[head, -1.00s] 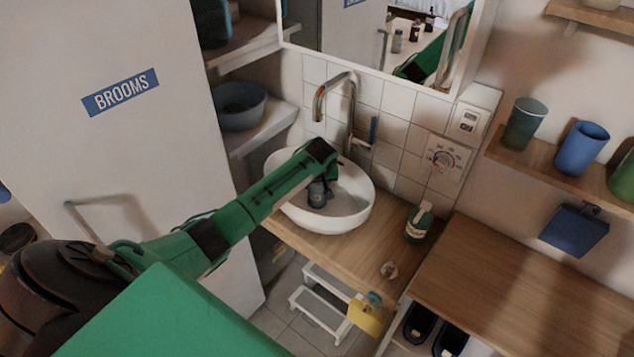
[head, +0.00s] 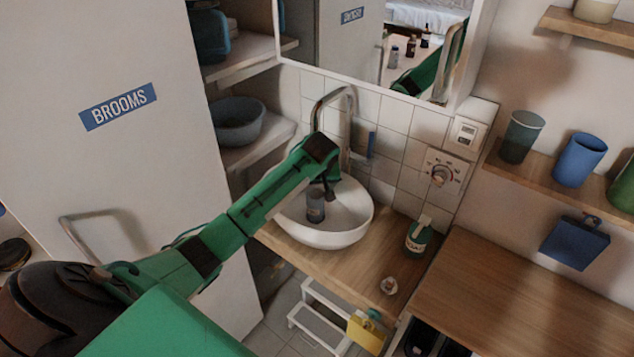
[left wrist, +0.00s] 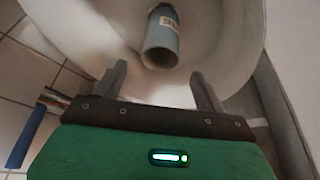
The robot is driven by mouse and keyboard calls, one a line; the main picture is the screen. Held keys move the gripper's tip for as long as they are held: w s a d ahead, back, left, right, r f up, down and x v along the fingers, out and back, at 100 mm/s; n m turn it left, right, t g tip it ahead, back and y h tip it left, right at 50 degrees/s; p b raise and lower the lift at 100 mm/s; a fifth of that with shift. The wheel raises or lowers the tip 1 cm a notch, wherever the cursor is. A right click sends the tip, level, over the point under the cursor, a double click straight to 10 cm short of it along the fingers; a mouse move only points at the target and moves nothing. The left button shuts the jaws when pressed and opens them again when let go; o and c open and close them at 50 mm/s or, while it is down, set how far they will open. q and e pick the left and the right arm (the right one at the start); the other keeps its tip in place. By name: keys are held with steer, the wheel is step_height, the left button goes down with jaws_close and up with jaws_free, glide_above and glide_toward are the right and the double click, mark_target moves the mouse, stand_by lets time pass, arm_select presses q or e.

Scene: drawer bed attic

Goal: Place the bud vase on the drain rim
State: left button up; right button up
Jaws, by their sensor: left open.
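The bud vase, a small grey-blue cylinder (head: 315,207), stands in the white basin (head: 335,238), left of its middle, and looks upright. In the left wrist view the vase (left wrist: 161,40) shows a pale label and a dark open mouth. My left gripper (head: 331,190) is just above and to the right of the vase in the head view. In the left wrist view its two fingers (left wrist: 158,80) are spread apart with nothing between them, and the vase lies beyond the tips. I cannot make out the drain rim; the vase or my gripper may hide it. My right gripper is out of view.
A curved tap (head: 345,125) rises behind the basin, close to my left arm. A soap bottle (head: 419,235) and a small item (head: 389,285) stand on the wooden counter (head: 350,270). A mirror cabinet hangs above. Shelves with cups are at the right.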

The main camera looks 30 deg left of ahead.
arm_select(q)
steer(key=v, duration=0.3)
steer(key=shift+r, duration=0.15)
stand_by(0.5)
